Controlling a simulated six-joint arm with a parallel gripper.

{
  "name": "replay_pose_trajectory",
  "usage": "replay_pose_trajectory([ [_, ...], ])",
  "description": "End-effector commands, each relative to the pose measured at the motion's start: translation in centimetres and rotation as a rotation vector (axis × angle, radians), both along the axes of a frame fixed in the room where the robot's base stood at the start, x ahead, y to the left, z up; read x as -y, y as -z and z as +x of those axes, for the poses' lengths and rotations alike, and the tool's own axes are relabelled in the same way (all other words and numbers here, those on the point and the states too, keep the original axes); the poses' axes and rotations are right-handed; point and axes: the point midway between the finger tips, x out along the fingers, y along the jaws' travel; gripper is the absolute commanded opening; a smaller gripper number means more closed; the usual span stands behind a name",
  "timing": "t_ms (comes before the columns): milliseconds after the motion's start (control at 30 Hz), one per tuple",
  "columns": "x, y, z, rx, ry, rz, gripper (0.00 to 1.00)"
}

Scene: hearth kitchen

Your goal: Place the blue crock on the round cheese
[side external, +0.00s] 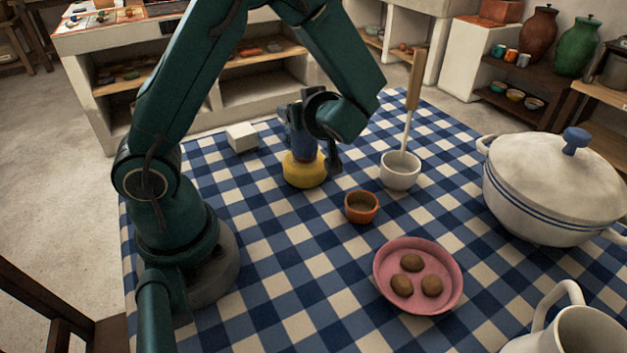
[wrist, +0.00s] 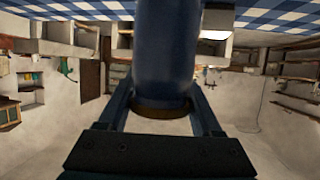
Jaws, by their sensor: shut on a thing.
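The blue crock (side external: 301,147) is between the fingers of my gripper (side external: 317,154) in the side view. The crock (wrist: 165,55) fills the upper middle of the wrist view, with a finger of my gripper (wrist: 162,98) along each side. The round cheese (side external: 304,171) is yellow and lies on the checked cloth directly below the crock. The crock looks upright, and its lower end meets the top of the cheese in the side view. Whether it touches or hovers just above, I cannot tell. The cheese is not visible in the wrist view.
A white block (side external: 242,138) is left of the cheese. A white mortar (side external: 400,172) with a tall wooden-handled tool and a small orange cup (side external: 361,207) are to its right. A pink plate (side external: 390,298) and a lidded pot (side external: 545,190) stand farther off.

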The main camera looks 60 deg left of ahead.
Motion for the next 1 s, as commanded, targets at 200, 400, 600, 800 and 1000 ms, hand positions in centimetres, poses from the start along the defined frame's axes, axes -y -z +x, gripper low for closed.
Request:
replay_pose_trajectory([
  [200,0.0,0.2,0.0,-0.001,0.0,0.0,0.96],
  [400,0.0,0.2,0.0,-0.001,0.0,0.0,0.96],
  [600,0.5,-0.3,0.0,0.002,0.005,0.0,0.96],
  [800,3.7,-1.6,-0.4,0.004,0.008,0.0,0.96],
  [1000,7.6,-3.2,-1.0,0.004,0.007,-0.001,0.96],
])
